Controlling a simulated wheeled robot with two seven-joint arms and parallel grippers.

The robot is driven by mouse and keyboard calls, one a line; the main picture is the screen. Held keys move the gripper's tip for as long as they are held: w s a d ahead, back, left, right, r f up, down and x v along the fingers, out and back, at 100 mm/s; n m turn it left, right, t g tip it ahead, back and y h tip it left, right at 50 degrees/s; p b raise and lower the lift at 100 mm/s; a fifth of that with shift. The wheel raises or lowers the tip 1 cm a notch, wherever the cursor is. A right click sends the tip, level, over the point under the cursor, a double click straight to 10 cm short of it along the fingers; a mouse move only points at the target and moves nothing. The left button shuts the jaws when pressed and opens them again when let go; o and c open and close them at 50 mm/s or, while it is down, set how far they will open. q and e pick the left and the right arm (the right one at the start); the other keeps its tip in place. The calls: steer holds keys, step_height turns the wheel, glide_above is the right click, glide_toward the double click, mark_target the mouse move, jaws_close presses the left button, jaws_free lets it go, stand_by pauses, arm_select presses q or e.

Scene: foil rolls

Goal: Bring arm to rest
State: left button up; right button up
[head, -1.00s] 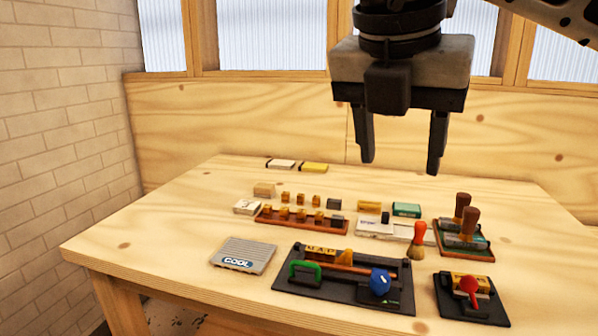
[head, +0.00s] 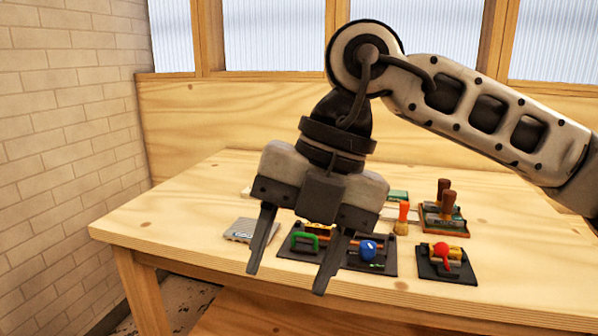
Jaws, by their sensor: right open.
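My right gripper (head: 290,277) is open and empty, pointing down in front of the table's near edge area. Its arm (head: 480,110) comes in from the right. Between and behind its fingers shows a black tray (head: 384,262) with a green handle (head: 304,241) and a blue knob (head: 368,250). The gripper body hides most of the small items at the table's middle. My left gripper is not in view.
The wooden table (head: 165,218) has bare room at its left. To the right are an orange-handled brush (head: 403,217), a black base with a red knob (head: 442,249) and brown-handled tools (head: 445,195). A brick wall stands left.

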steer(key=s+a+r+n+g+y, duration=0.25)
steer(key=s+a+g+y, duration=0.55)
steer(key=y, duration=0.5)
steer(key=w+d+f+m+t+y+p, duration=0.1)
steer(key=w+d+f+m+t+y, duration=0.15)
steer(key=w+m+t, duration=0.6)
steer(key=w+d+f+m+t+y+p, duration=0.1)
steer(key=w+d+m+t+y, duration=0.25)
steer(key=m+t, duration=1)
steer(key=w+d+f+m+t+h, duration=0.3)
steer(key=d+f+m+t+h, duration=0.3)
steer(key=f+m+h, duration=0.4)
steer(key=s+d+f+m+g+h, duration=0.1)
steer(key=s+d+f+g+h, duration=0.1)
steer(key=f, duration=0.6)
steer(key=s+d+f+m+g+h, duration=0.1)
steer(key=s+d+f+g+h, duration=0.2)
steer(key=s+f, duration=0.4)
steer(key=s+d+f+m+g+h, duration=0.1)
steer(key=s+d+f+h, duration=0.3)
steer(key=f, duration=0.5)
steer(key=shift+s+d+f+g, duration=0.4)
steer(key=shift+d+g, duration=0.3)
steer(key=shift+g, duration=0.2)
steer(key=shift+m, duration=0.25)
